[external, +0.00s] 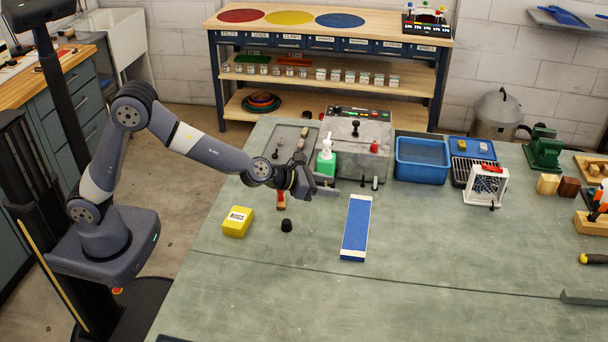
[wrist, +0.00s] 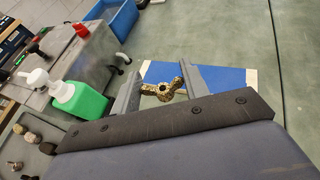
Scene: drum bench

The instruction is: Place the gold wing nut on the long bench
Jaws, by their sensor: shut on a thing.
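The gold wing nut (wrist: 164,89) is between the two fingers of my gripper (wrist: 160,88) in the wrist view, with its center hole showing. My gripper (external: 325,188) is shut on it and held above the long grey-green bench (external: 300,295). In the external view the wing nut is too small to make out. A blue pad with pale ends (external: 356,228) lies on the bench, right of my gripper; it shows behind the wing nut in the wrist view (wrist: 215,80).
A green bottle (external: 326,163) and a grey machine (external: 358,143) stand behind my gripper. A yellow box (external: 237,221) and a dark knob (external: 287,226) are to its left and front. A blue tub (external: 422,160) is farther right. The front of the bench is clear.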

